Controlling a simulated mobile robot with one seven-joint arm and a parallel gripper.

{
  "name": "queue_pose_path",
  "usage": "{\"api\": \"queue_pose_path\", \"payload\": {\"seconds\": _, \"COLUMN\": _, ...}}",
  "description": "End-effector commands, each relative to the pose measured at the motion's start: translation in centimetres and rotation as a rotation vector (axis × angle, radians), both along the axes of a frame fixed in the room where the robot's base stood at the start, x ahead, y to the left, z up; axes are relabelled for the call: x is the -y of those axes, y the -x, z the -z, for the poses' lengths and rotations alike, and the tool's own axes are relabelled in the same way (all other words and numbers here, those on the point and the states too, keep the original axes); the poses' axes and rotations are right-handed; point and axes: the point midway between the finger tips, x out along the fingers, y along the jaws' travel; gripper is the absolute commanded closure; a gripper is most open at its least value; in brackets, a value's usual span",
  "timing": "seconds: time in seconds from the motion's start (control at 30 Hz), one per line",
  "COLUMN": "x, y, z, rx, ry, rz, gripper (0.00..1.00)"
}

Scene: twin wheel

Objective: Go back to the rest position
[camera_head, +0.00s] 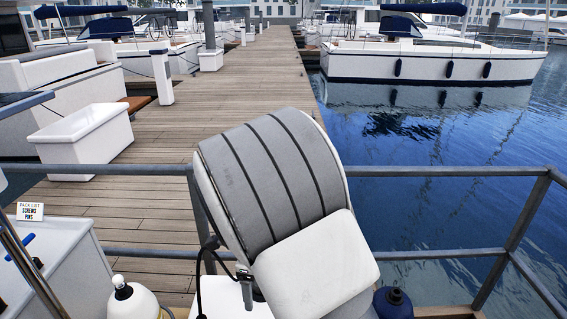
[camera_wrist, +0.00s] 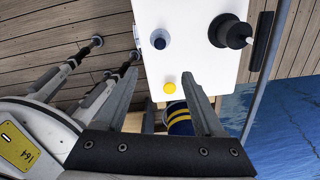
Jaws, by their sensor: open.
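My gripper (camera_wrist: 159,74) shows in the wrist view, with its two grey fingers spread apart and nothing between them. It is over the edge of a white worktop (camera_wrist: 205,70). A yellow round cap (camera_wrist: 169,88) and a blue cylinder with yellow bands (camera_wrist: 179,121) show between and below the fingers, apart from them as far as I can tell. My white and grey arm fills the middle of the head view and hides what is behind it. The gripper itself does not show in the head view.
A metal railing (camera_head: 440,171) crosses in front of the dock (camera_head: 150,205) and water. A white cabinet (camera_head: 60,270) with a pack list sign (camera_head: 30,211) stands at left, near a white bottle (camera_head: 133,301). A black knobbed object (camera_wrist: 231,33) stands on the worktop.

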Motion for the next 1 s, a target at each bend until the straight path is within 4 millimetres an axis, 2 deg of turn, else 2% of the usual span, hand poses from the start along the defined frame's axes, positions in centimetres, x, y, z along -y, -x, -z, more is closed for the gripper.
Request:
{"api": "queue_pose_path", "payload": {"seconds": 0.27, "x": 4.7, "y": 1.0, "z": -7.4, "rx": 0.058, "ry": -0.103, "rz": -0.297, "gripper": 0.3}}
{"api": "queue_pose_path", "payload": {"seconds": 0.4, "x": 7.7, "y": 2.3, "z": -11.2, "rx": 0.123, "ry": -0.132, "rz": -0.499, "gripper": 0.3}}
{"api": "queue_pose_path", "payload": {"seconds": 0.6, "x": 11.9, "y": 5.1, "z": -15.9, "rx": 0.238, "ry": -0.113, "rz": -0.796, "gripper": 0.3}}
{"api": "queue_pose_path", "payload": {"seconds": 0.8, "x": 16.0, "y": 8.6, "z": -19.5, "rx": 0.347, "ry": -0.016, "rz": -1.091, "gripper": 0.3}}
{"api": "queue_pose_path", "payload": {"seconds": 1.0, "x": 19.5, "y": 12.6, "z": -21.7, "rx": 0.408, "ry": 0.157, "rz": -1.379, "gripper": 0.3}}
